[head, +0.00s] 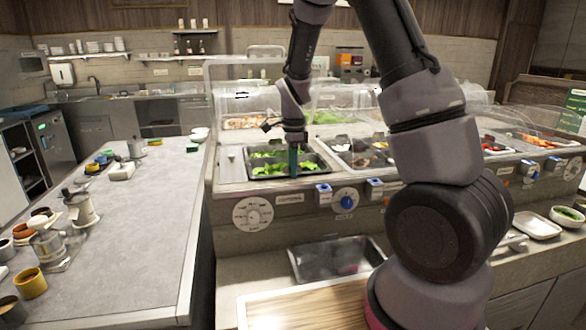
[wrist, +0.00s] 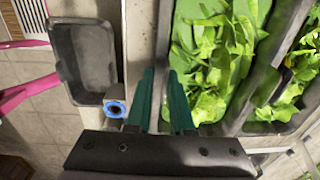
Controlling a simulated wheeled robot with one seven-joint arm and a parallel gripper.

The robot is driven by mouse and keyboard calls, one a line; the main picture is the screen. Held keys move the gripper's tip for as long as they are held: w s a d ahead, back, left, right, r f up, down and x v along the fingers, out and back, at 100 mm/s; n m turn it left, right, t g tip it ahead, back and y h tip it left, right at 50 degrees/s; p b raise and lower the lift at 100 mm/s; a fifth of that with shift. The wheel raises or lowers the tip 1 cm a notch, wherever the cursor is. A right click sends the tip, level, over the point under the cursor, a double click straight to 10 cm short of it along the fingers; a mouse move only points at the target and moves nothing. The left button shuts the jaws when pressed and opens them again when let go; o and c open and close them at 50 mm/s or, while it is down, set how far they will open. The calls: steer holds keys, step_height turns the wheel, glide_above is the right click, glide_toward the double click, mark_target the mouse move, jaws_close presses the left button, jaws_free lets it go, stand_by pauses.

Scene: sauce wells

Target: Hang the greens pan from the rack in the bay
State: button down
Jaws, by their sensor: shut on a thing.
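The greens pan (head: 318,172) is a dark metal pan of green leaves set in the front of the counter. In the wrist view its dark wall (wrist: 182,30) runs beside leafy greens. My gripper (head: 293,172) points down at the pan's front right part. Its teal fingers (wrist: 161,85) stand on either side of the pan's near edge and are shut on it. The pan looks level and still at the well; I cannot tell whether it is lifted. A dark divider (wrist: 262,85) separates it from more greens. I cannot make out which part is the rack or bay.
An empty grey tray (head: 330,262) lies below the counter front, above a wooden board (head: 290,308). Blue knobs (head: 323,190) and dials line the front. More food pans (head: 360,155) sit to the right. Clear covers stand behind. A cluttered grey table (head: 150,215) is at left.

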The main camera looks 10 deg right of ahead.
steer(key=shift+s+f, duration=0.2)
steer(key=shift+f, duration=0.2)
steer(key=c, duration=0.7)
jaws_free()
steer(key=shift+f, duration=0.1)
step_height(320, 180, up, 12)
steer(key=shift+w+f, duration=0.1)
